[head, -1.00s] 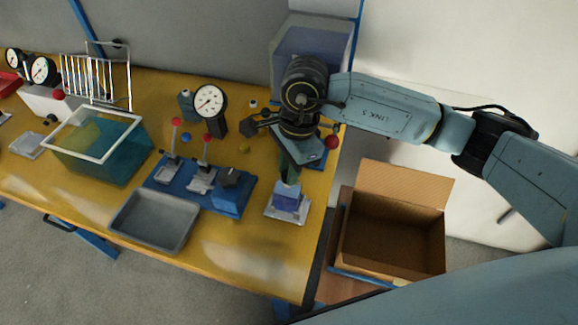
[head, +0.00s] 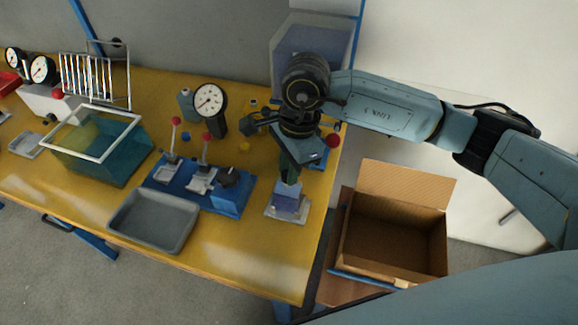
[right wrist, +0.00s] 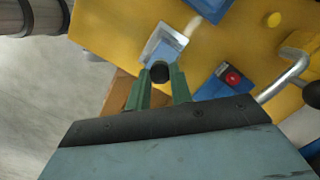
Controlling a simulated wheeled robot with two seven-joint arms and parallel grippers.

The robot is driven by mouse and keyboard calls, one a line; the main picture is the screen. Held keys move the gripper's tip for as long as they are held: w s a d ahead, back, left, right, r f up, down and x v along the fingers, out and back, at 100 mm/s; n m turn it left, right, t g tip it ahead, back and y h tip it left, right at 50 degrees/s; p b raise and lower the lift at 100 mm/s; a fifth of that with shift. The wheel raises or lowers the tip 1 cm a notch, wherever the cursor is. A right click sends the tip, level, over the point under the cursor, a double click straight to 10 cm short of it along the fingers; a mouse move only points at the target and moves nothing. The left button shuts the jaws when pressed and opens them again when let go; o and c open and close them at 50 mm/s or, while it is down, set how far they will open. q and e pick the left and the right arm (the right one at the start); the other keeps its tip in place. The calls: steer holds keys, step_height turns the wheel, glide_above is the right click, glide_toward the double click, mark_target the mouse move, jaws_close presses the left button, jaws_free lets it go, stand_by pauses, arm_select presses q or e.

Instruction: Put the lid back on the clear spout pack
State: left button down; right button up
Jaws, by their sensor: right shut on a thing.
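The clear spout pack (head: 287,203), a bluish see-through pouch, stands in a light grey holder (head: 271,216) near the table's right end. My right gripper (head: 290,179) is just above it, pointing down. In the right wrist view its green fingers (right wrist: 159,84) are shut on a small round black lid (right wrist: 159,71). The pack (right wrist: 160,48) shows beyond the lid there. The spout is hidden behind the fingers and lid, so I cannot tell whether the lid touches it. My left gripper is not in view.
Left of the pack are a blue fixture (head: 232,198) with red-knobbed levers, a grey tray (head: 154,222) and a dial gauge (head: 209,101). A teal tank (head: 105,160) stands farther left. An open cardboard box (head: 395,245) is right of the table, beyond its edge.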

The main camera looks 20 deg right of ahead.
steer(key=shift+f+b, duration=0.2)
steer(key=shift+b, duration=0.5)
stand_by(1.2)
steer(key=o, duration=1)
steer(key=shift+o, duration=0.5)
steer(key=o, duration=0.4)
steer(key=shift+r, duration=0.1)
steer(key=shift+r+p, duration=1.7)
steer(key=shift+r, duration=1.75)
